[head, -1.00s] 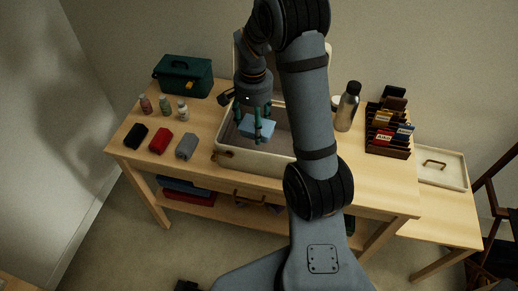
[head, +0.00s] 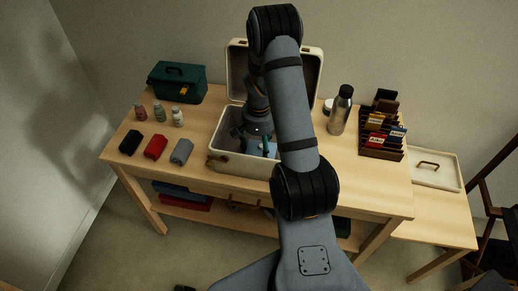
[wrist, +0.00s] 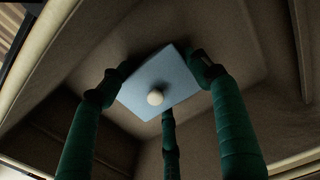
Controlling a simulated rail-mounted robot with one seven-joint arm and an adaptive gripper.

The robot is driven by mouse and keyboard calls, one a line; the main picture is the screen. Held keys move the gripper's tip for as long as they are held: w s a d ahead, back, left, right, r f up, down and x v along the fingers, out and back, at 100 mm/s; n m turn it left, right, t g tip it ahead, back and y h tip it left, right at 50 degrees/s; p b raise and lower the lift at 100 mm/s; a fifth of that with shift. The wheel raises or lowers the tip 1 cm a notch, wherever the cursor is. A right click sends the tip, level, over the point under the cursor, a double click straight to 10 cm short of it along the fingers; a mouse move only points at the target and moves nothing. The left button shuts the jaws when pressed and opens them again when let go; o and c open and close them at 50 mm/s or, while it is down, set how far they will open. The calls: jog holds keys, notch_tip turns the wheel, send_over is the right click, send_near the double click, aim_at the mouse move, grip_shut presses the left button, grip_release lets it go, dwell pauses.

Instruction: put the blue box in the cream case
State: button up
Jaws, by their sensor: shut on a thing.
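The cream case (head: 238,165) stands open on the wooden table, its lid raised at the back. My gripper (head: 260,142) reaches down inside it, partly hidden by my arm. The green fingers are shut on the light blue box (wrist: 148,75), a flat block with a pale round knob on its face, in the wrist view. The case's brown-grey inner walls surround the box there. In the head view only a bit of the box shows between the fingers, below the case's rim. Whether it touches the case floor cannot be told.
A dark green toolbox (head: 177,82), small bottles (head: 158,114) and rolled cloths (head: 155,147) lie left of the case. A metal flask (head: 341,110) and a brown rack (head: 382,139) stand to its right. A cream lid-like tray (head: 435,170) lies on the lower side table.

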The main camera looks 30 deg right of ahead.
jog(key=shift+f, duration=0.15)
jog(key=o, duration=0.7)
jog(key=shift+f, duration=0.1)
jog(key=o, duration=0.4)
jog(key=shift+c, duration=0.2)
jog(key=shift+o, duration=0.5)
notch_tip(320, 180, up, 12)
jog(key=shift+r, duration=0.25)
